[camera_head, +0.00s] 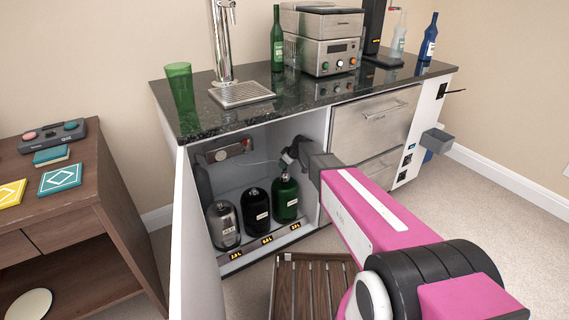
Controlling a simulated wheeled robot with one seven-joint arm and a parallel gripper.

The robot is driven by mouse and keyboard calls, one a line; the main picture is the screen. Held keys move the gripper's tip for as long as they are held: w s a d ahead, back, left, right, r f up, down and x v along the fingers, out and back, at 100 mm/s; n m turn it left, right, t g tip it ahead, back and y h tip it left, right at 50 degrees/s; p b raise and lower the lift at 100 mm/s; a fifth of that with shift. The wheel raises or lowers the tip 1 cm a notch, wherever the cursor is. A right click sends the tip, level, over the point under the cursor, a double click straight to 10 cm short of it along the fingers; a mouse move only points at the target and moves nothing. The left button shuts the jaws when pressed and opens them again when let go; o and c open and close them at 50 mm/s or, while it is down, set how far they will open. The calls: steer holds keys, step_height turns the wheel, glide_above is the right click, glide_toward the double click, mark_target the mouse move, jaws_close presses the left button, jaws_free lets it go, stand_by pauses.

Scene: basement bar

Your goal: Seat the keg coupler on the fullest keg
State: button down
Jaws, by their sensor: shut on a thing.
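Three kegs stand in a row in the open cabinet: a grey see-through keg (223,226) at left, a black keg (256,212) in the middle and a green keg (286,200) at right. Small amber readouts (267,240) sit on the sill below them, one per keg; their figures are too small to read surely. My gripper (296,153) is inside the cabinet opening, above the green keg's neck.
A regulator (228,150) is on the cabinet's back wall. The open white door (190,240) stands at left. A slatted wooden piece (305,285) is on the floor in front. The black counter (205,120) carries a tap tower, bottles and a coffee machine.

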steer(key=shift+f, duration=0.55)
stand_by(0.9)
steer(key=c, duration=0.8)
jaws_free()
